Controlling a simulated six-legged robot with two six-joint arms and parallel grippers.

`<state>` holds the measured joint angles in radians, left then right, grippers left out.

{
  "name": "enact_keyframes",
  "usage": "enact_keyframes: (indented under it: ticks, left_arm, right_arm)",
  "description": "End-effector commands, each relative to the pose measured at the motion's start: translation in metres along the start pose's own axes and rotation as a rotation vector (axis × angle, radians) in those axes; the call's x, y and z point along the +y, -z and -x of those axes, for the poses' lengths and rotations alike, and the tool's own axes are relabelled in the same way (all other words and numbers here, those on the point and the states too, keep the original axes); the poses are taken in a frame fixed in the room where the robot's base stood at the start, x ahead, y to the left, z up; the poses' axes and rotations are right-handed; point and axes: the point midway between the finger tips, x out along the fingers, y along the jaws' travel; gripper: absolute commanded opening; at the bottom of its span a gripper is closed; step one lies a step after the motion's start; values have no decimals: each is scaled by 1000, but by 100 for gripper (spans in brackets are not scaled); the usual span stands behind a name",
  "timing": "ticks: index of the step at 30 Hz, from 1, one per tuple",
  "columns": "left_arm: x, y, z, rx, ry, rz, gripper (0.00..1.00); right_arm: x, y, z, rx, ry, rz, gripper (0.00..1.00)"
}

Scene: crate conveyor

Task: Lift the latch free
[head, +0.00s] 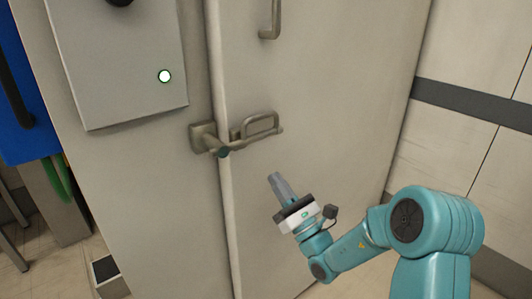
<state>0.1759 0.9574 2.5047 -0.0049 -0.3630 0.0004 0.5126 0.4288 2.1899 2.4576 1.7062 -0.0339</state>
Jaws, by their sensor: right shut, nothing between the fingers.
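A metal latch (257,127) with a loop-shaped handle sits across the seam between a beige door (320,65) and the panel to its left. Its bracket (201,136) is fixed on the left side of the seam, and a short bar runs from there over the door's edge. My right gripper (275,178) is shut and empty, below and slightly right of the latch, apart from it. Its fingers point up and to the left. My left gripper is not in view.
A grey box (120,60) with a white round light (164,76) is on the panel at upper left. A vertical door handle (270,18) is above the latch. A blue object (25,110) stands at far left. The space between gripper and latch looks clear.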

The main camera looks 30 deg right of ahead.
Motion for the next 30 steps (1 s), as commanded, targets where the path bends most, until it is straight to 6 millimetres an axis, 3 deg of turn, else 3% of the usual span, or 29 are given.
enact_keyframes:
  ticks: [6, 12, 30]
  left_arm:
    - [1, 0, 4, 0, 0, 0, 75]
    - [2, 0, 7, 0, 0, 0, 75]
    - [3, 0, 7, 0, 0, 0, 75]
  right_arm:
    - [2, -1, -47, -2, -1, -1, 0]
    - [2, -22, -66, -2, 0, 0, 0]
    - [0, -28, -72, 1, -1, 3, 0]
